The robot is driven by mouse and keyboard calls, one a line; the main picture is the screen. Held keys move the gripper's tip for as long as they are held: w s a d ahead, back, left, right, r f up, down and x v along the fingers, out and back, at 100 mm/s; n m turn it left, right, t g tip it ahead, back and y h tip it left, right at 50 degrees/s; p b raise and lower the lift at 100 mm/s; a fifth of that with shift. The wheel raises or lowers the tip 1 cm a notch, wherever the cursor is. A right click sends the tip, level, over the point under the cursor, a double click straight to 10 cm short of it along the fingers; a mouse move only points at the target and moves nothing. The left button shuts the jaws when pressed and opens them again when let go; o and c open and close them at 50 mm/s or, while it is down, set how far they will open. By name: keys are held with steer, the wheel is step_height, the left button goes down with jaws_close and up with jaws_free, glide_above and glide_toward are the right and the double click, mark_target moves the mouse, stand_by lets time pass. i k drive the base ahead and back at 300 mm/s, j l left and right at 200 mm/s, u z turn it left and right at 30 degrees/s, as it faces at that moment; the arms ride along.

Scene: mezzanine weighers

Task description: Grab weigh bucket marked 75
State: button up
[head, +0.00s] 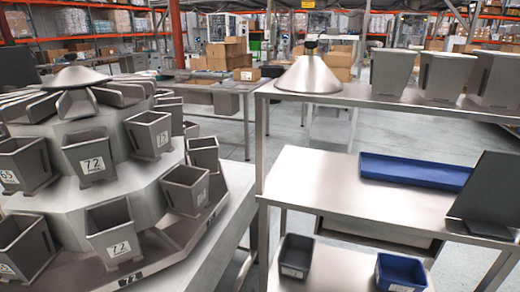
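Several grey weigh buckets hang around a cone-topped multihead weigher (58,130) at the left of the head view. A bucket on the upper ring (145,135), right of centre, has a small tilted label that may read 75, but it is too small to be sure. Left of it, an upper bucket marked 72 (88,150) faces me. A lower bucket also marked 72 (108,228) is below it. Another lower bucket (183,185), to the right, has a label I cannot read. The far-left bucket (25,165) seems marked 65. My gripper is not in view.
A steel bench (350,195) at the right holds a blue tray (415,171) and a dark upright panel (495,190). Its upper shelf (400,98) carries a metal cone (309,75) and grey buckets. Below are a grey bin (296,257) and a blue bin (401,270). Floor shows between weigher and bench.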

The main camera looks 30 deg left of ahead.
mark_target(185, 187)
steer(key=i+u, duration=0.2)
steer(key=u, duration=0.2)
steer(key=i+l+u, duration=0.2)
steer(key=u, duration=0.2)
steer(key=i+l+u, duration=0.15)
steer(key=u, duration=0.25)
steer(key=i+l+u, duration=0.15)
steer(key=l+u, duration=0.15)
steer(key=u, duration=0.15)
steer(key=i+l+u, duration=0.1)
steer(key=l+u, duration=0.15)
steer(key=u, duration=0.15)
steer(key=i+l+u, duration=0.1)
steer(key=l+u, duration=0.2)
steer(key=l, duration=0.25)
steer(key=l+u, duration=0.3)
steer(key=l, duration=0.25)
steer(key=i, duration=0.05)
